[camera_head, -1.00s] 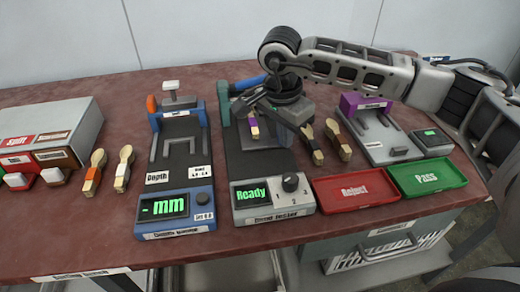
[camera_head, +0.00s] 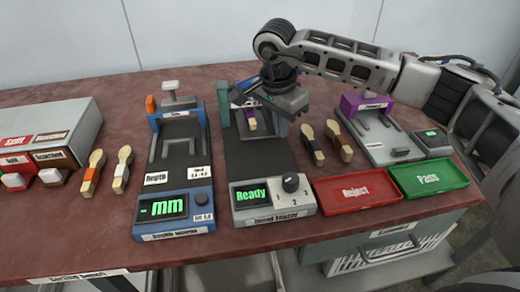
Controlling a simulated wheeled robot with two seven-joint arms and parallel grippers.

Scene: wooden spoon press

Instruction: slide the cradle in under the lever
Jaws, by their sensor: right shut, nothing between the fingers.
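The teal-framed press (camera_head: 224,104) stands mid-table, with its dark track (camera_head: 260,156) running toward the front. The grey cradle (camera_head: 256,130) is at the back of the track, between the press's posts, carrying a wooden spoon with a purple band (camera_head: 251,118). The blue lever (camera_head: 247,83) shows only in part behind my arm. My right gripper (camera_head: 272,116) is shut and empty, over the right side of the press, and it hides part of the cradle. I cannot tell whether it touches the cradle. My left gripper is not in view.
The press's front panel (camera_head: 262,198) reads "Ready". A blue depth gauge (camera_head: 178,205) stands left and a purple-topped station (camera_head: 362,104) right. Two spoons (camera_head: 311,143) lie right of the press. Red Reject (camera_head: 357,188) and green Pass (camera_head: 430,178) trays sit in front.

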